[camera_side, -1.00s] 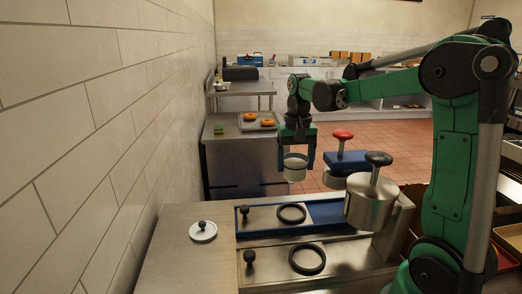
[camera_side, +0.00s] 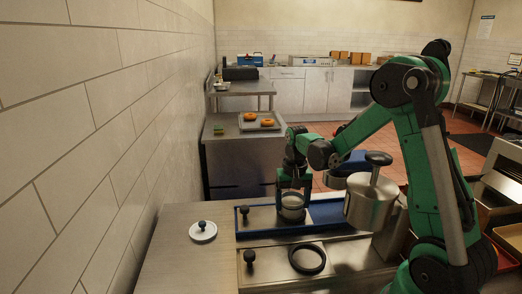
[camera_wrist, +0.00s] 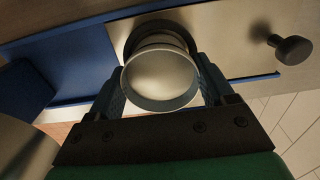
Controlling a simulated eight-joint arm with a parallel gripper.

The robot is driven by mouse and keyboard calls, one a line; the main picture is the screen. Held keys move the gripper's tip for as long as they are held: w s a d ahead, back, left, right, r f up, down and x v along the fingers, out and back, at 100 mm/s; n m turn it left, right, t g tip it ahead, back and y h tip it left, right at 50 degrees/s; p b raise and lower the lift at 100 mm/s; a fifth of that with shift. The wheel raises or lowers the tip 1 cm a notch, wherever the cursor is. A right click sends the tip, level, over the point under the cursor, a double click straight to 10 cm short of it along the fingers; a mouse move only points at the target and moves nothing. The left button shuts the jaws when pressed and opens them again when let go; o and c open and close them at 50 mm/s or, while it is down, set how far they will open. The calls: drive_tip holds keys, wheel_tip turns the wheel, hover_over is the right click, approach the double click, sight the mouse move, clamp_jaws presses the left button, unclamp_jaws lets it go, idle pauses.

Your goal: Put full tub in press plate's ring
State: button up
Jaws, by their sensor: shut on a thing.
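My gripper (camera_side: 292,196) is shut on a pale round tub (camera_side: 292,205) and points down over the blue-edged press plate (camera_side: 262,217). In the wrist view the tub (camera_wrist: 158,78) sits upright between the fingers, its pale top facing the camera. The black ring (camera_wrist: 131,45) of that plate shows just behind the tub and is partly hidden by it. The tub is at or just above this ring; I cannot tell whether its base rests inside it. The plate's black knob (camera_side: 244,210) is left of the tub.
A second, grey plate with an empty black ring (camera_side: 307,259) and a knob (camera_side: 249,256) lies in front. A white lid (camera_side: 203,232) is on the counter at left. A metal press (camera_side: 371,205) with a black knob stands close at right. Bagels (camera_side: 267,122) lie on a tray behind.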

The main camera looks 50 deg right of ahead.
drive_tip(key=shift+f, duration=0.15)
drive_tip(key=o, duration=1.2)
drive_tip(key=shift+o, duration=0.2)
wheel_tip(320, 180, up, 12)
drive_tip(key=s+a+n+t, duration=0.2)
drive_tip(key=a+n+t, duration=0.1)
drive_tip(key=a, duration=0.5)
drive_tip(key=s+a+f+n+t, duration=0.1)
drive_tip(key=s+a+n+t, duration=0.1)
drive_tip(key=a+n+t, duration=0.2)
drive_tip(key=a+n, duration=0.2)
drive_tip(key=a, duration=0.2)
drive_tip(key=shift+f, duration=0.25)
drive_tip(key=shift+a, duration=0.1)
